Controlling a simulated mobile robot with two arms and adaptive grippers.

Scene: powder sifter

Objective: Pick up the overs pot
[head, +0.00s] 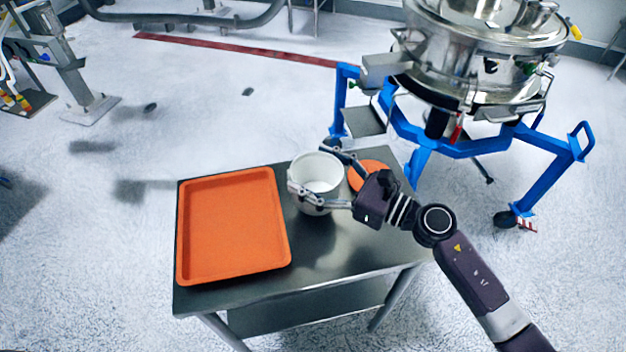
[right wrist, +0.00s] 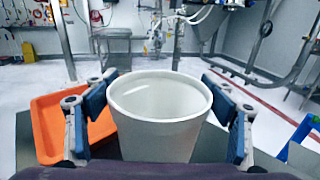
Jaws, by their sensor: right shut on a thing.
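The overs pot (head: 317,178) is a white, round, open-topped pot, upright over the metal table and just right of the orange tray. In the right wrist view the pot (right wrist: 160,115) fills the middle, and its inside looks empty. My right gripper (head: 312,168) comes from the right and is shut on the pot, one finger on each side below the rim. In the right wrist view its blue-padded fingers flank the pot. I cannot tell whether the pot's base touches the table. My left gripper is not in view.
The orange tray (head: 184,240) covers the table's left part and looks empty. A round orange piece (head: 368,168) lies behind my gripper on the metal table (head: 330,262). The steel sifter (head: 480,75) on its blue wheeled frame (head: 470,148) stands beyond, at the right.

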